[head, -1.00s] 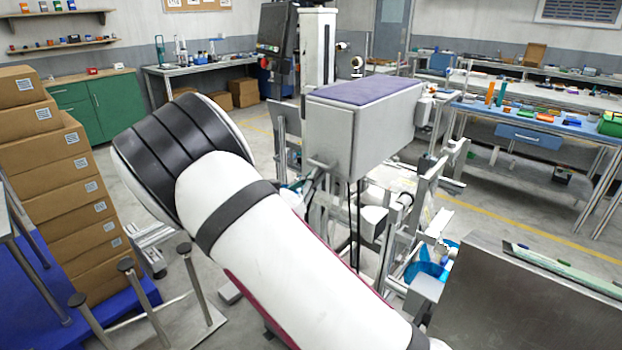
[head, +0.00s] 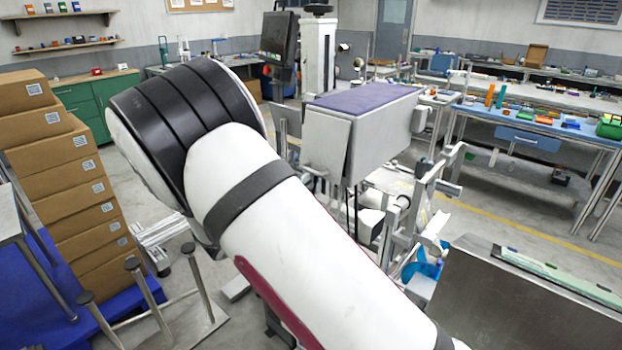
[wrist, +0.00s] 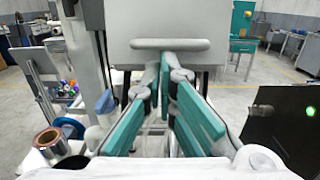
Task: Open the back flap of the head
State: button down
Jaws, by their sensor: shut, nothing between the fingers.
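The head is a grey box (head: 385,135) with a purple padded top, in the middle of the head view. Its back flap (head: 322,142) is the grey panel on the near end. The flap's lower edge appears to stand slightly out from the box, its top edge still against it. In the wrist view the flap (wrist: 190,22) fills the upper middle, with a horizontal bar handle (wrist: 170,44) across it. My gripper (wrist: 165,62) has teal fingers, is shut and empty, and its tips are right at the handle's lower side. Contact is unclear. In the head view my arm hides the gripper.
A metal frame with rollers (head: 405,205) stands under and right of the head. A dark panel (head: 500,300) is at the near right. Stacked cartons (head: 70,180) and metal posts (head: 145,290) are at the left. A copper-coloured spool (wrist: 50,142) shows in the wrist view.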

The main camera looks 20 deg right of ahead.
jog(key=s+a+r+g+y+p, duration=0.3)
jog(key=s+a+r+y+p, duration=0.1)
jog(key=r, duration=0.5)
jog(key=shift+s+a+g+y+p, duration=0.15)
jog(key=shift+a+g+y+p, duration=0.2)
jog(key=shift+a+y, duration=0.55)
jog(key=shift+a, duration=0.25)
